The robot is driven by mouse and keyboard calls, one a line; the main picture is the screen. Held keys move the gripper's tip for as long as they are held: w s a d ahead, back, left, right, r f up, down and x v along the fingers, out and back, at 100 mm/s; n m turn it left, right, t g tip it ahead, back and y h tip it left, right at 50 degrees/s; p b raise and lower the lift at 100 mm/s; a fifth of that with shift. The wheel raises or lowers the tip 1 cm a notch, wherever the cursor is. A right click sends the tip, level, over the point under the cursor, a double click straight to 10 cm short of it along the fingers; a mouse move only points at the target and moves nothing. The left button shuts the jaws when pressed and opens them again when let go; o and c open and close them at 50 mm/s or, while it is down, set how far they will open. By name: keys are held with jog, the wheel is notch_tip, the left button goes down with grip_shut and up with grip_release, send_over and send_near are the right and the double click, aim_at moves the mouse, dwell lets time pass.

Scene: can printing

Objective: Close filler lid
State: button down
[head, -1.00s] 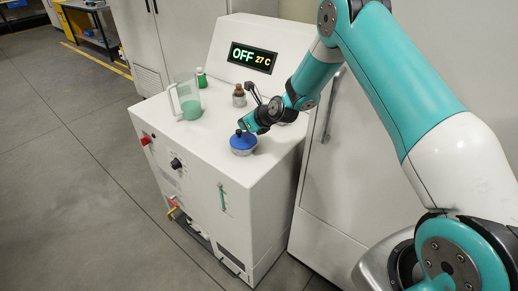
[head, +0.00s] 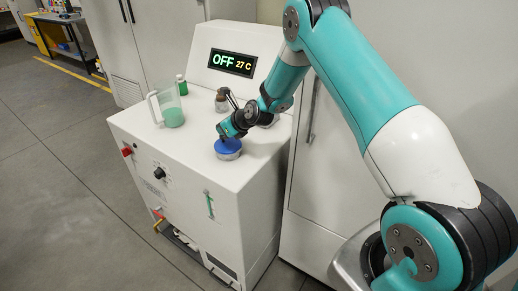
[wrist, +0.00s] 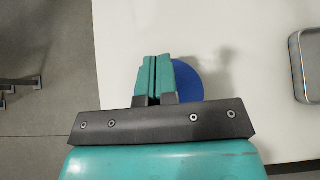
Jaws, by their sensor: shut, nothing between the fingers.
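The blue filler lid (head: 228,146) lies flat over a silver rim on the white machine's top, near its front edge. My gripper (head: 222,133) is shut and empty, just above the lid in the head view. In the wrist view its two teal fingers (wrist: 155,78) are pressed together, and the lid (wrist: 190,80) shows as a blue disc partly hidden behind them. I cannot tell whether the fingertips touch the lid.
A clear jug with green liquid (head: 171,110), a green bottle (head: 181,87) and a brown bottle (head: 221,103) stand on the white machine (head: 150,135). Its display (head: 232,63) reads OFF, 27 C. A grey metal container (wrist: 299,65) is at the right in the wrist view.

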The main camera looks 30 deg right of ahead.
jog(key=shift+s+a+f, duration=0.2)
jog(key=shift+s+f, duration=0.05)
jog(key=shift+f, duration=0.25)
jog(key=r+p, duration=0.1)
jog(key=r, duration=0.1)
jog(key=r+p, duration=0.3)
jog(key=r, duration=0.1)
jog(key=shift+w, duration=0.25)
notch_tip(320, 180, up, 9)
jog(key=b, duration=0.4)
jog(key=s+a+r+n+g, duration=0.2)
jog(key=s+a+r+n, duration=0.2)
jog(key=s+a+n, duration=0.35)
jog(key=s+a+r+n+g+b, duration=0.1)
jog(key=s+n+g, duration=0.3)
jog(key=s+n, duration=1.1)
jog(key=s+a+r+n+g+b, duration=0.1)
jog(key=s+a+n+g, duration=0.2)
jog(key=s+n, duration=1.2)
jog(key=s+a, duration=0.1)
jog(key=s, duration=0.5)
jog(key=shift+a+n+g, duration=0.2)
jog(key=shift+n+g, duration=0.15)
jog(key=shift+g, duration=0.05)
